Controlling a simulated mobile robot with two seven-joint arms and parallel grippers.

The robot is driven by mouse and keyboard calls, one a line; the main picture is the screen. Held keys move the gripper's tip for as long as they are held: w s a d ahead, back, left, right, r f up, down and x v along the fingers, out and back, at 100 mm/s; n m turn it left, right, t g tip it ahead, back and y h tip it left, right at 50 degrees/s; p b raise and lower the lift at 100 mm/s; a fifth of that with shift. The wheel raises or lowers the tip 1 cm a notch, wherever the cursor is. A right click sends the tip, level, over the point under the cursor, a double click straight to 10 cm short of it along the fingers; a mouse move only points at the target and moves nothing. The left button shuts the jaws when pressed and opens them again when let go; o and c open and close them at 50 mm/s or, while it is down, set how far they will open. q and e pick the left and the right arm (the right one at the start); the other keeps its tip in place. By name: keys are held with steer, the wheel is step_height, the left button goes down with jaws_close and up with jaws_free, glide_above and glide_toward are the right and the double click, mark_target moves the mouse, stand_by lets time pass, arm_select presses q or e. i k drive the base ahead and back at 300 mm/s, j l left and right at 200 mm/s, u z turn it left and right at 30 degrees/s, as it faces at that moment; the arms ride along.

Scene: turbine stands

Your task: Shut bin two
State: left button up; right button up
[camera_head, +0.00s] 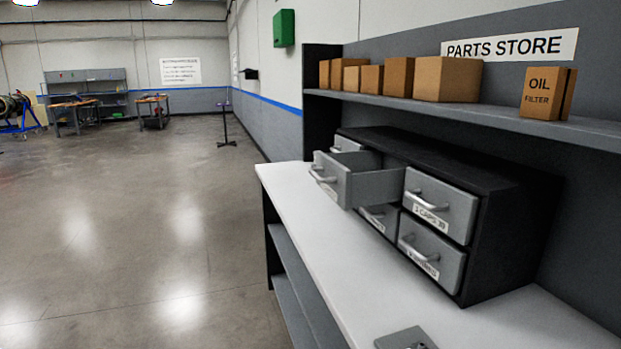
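A black bin cabinet (508,230) with grey drawers in two rows stands on the white counter. The middle drawer of the top row (372,187) is pulled well out, with its open top and side wall showing. Its front has a handle and a label too oblique to read. The top right drawer (441,204) is shut and its label seems to read "3 CAPS". The top left drawer (346,144) shows only partly behind the open one. Lower drawers (432,257) look shut; the open drawer hides part of that row. Neither gripper is in view.
The white counter (320,260) has a clear strip before the cabinet. A grey plate (404,339) lies at its near edge. A shelf (480,112) with several cardboard boxes (447,79) overhangs the cabinet. Open floor (140,230) lies to the left.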

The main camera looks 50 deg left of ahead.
mark_target(355, 180)
steer(key=u, duration=1.4)
